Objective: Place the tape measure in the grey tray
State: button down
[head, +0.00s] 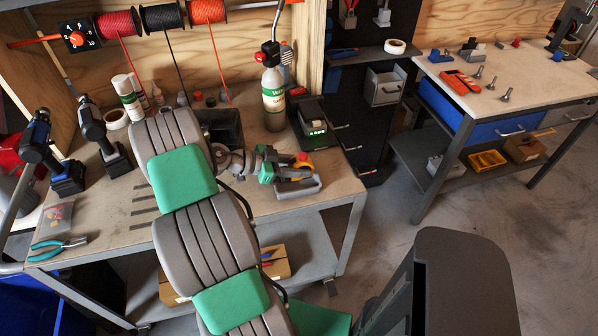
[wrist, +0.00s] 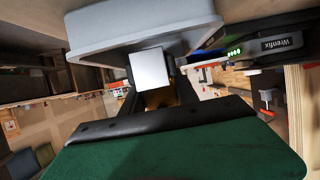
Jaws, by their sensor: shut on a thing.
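The small grey tray (head: 305,188) lies on the workbench just under the gripper. In the wrist view the pale grey tray (wrist: 100,30) fills the top, close to my gripper (wrist: 155,85). I cannot tell whether the tape measure touches the tray floor.
Two drills (head: 95,130) and pliers (head: 58,246) are on the left of the bench (head: 110,225). The bench's right edge is close to the tray.

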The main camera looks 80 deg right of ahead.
jog(key=shift+f, duration=1.4)
jog(key=shift+f, duration=0.2)
jog(key=c, duration=0.9)
grip_release()
jog(key=shift+r, duration=0.1)
